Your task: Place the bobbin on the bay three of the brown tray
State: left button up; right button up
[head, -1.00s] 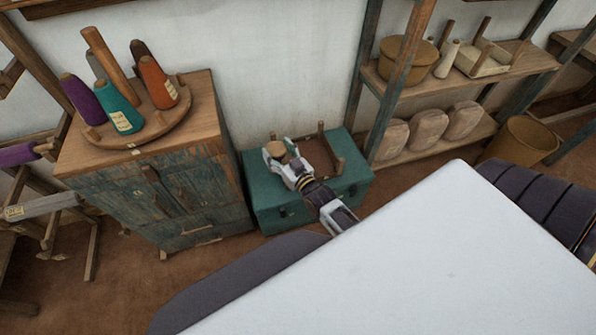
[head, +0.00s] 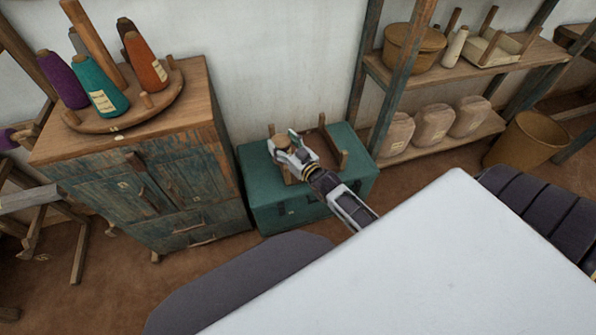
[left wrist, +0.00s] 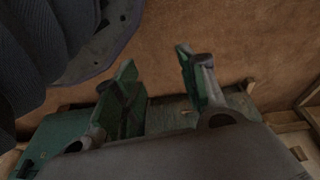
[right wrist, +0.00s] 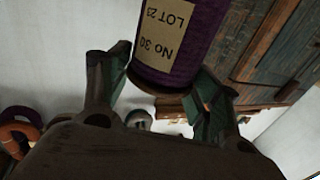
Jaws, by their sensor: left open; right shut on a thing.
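The brown tray (head: 338,156), with upright posts, lies on a teal chest (head: 262,185). My arm covers part of it, so its bays cannot be told apart. My right gripper (head: 289,143) is over the left part of the tray, shut on the bobbin. The bobbin's tan round end (head: 281,142) shows between the fingers in the head view. My left gripper (left wrist: 165,85) is open and empty, outside the head view.
A worn cabinet (head: 170,185) stands left of the chest, bearing a round wooden stand (head: 140,112) with several coloured yarn cones. A shelf rack (head: 455,72) with a basket (head: 412,50) stands to the right. A bin (head: 528,142) is on the floor.

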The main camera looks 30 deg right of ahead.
jog(key=f+b, duration=0.1)
jog(key=w+d+f+b, duration=0.1)
jog(key=d+f+b, duration=0.1)
jog(key=b, duration=0.1)
jog(key=shift+w+d+f, duration=0.1)
jog(key=shift+w+f, duration=0.15)
jog(key=shift+w, duration=0.15)
pick_arm(q)
jog(key=w+d+r+h+b, duration=0.1)
jog(key=w+d+r+b, duration=0.1)
jog(key=r+b, duration=0.3)
jog(key=w+d+r+t+b, duration=0.1)
jog(key=w+d+r+b, duration=0.1)
jog(key=r+b, duration=0.4)
jog(key=shift+w+d+t+h+b, duration=0.15)
jog(key=shift+w+t+h+b, duration=0.2)
jog(key=shift+w+b, duration=0.75)
pick_arm(e)
jog(key=w+d+f, duration=0.6)
jog(key=d+f, duration=0.2)
jog(key=d, duration=0.1)
jog(key=shift+d+h, duration=0.25)
jog(key=shift+h, duration=0.05)
pick_arm(q)
jog(key=shift+s+r, duration=0.1)
jog(key=shift+s, duration=0.15)
pick_arm(e)
jog(key=shift+f, duration=0.2)
